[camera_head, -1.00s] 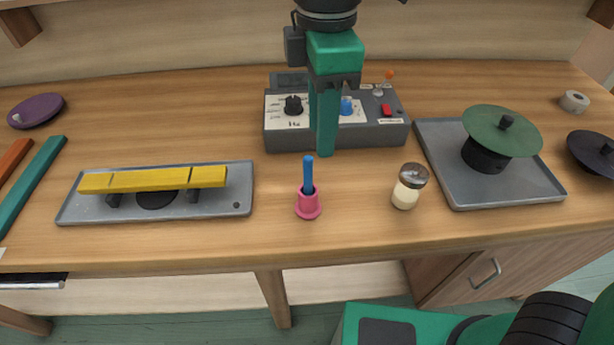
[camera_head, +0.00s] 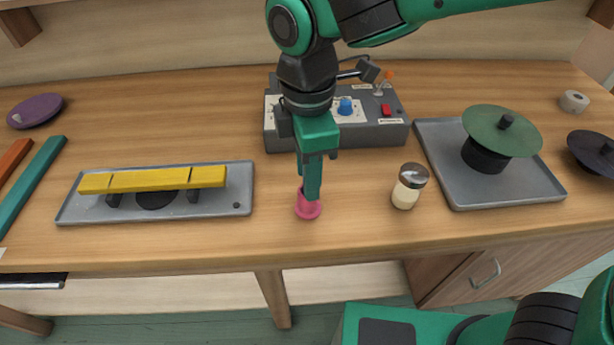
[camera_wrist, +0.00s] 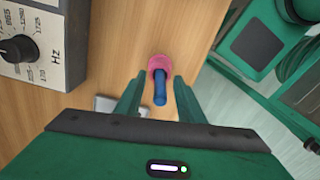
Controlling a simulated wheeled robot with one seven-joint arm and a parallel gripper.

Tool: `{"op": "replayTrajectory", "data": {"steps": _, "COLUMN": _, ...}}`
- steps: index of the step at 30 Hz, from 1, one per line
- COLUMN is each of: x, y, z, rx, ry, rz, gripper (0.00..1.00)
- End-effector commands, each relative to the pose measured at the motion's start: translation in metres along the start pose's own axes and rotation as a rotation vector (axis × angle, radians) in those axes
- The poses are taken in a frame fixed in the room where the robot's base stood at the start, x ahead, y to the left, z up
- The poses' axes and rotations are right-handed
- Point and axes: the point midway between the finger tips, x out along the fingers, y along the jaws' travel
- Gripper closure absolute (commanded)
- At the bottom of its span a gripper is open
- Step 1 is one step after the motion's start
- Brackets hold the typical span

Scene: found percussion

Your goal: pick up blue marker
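The blue marker (camera_wrist: 160,90) stands in a small pink holder (camera_head: 307,208) near the front edge of the bench. In the head view my gripper (camera_head: 311,190) is over the holder and hides the marker. In the wrist view the pink holder (camera_wrist: 159,64) shows with the marker rising from it toward the camera. The marker lies between my two green fingers, with a visible gap on each side. My gripper is open and holds nothing.
A grey control box (camera_head: 372,128) with knobs stands behind my gripper. A jar (camera_head: 408,187) stands to the right. A grey tray (camera_head: 230,203) with a yellow bar (camera_head: 150,180) lies to the left. A second tray (camera_head: 545,185) holds a green disc (camera_head: 500,130).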

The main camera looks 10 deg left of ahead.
Motion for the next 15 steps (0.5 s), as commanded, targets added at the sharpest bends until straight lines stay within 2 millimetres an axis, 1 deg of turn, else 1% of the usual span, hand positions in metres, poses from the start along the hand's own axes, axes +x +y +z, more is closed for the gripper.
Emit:
{"op": "replayTrajectory", "data": {"steps": 3, "x": 0.0059, "y": 0.0001, "z": 0.0002, "rx": 0.001, "ry": 0.0, "rz": 0.0, "gripper": 0.65}}
{"op": "replayTrajectory", "data": {"steps": 9, "x": 0.0061, "y": 0.0003, "z": 0.0003, "rx": 0.001, "ry": 0.0, "rz": 0.001, "gripper": 0.65}}
{"op": "replayTrajectory", "data": {"steps": 10, "x": 0.0061, "y": 0.0003, "z": 0.0003, "rx": 0.001, "ry": 0.0, "rz": 0.001, "gripper": 0.7}}
{"op": "replayTrajectory", "data": {"steps": 11, "x": 0.0061, "y": 0.0003, "z": 0.0003, "rx": 0.001, "ry": 0.0, "rz": 0.001, "gripper": 0.77}}
{"op": "replayTrajectory", "data": {"steps": 12, "x": 0.006, "y": 0.0003, "z": 0.0003, "rx": 0.001, "ry": 0.0, "rz": 0.001, "gripper": 0.87}}
{"op": "replayTrajectory", "data": {"steps": 14, "x": 0.006, "y": 0.0003, "z": 0.0003, "rx": 0.001, "ry": 0.001, "rz": 0.001, "gripper": 1.0}}
{"op": "replayTrajectory", "data": {"steps": 15, "x": 0.006, "y": 0.0003, "z": 0.0003, "rx": 0.001, "ry": 0.001, "rz": 0.001, "gripper": 1.0}}
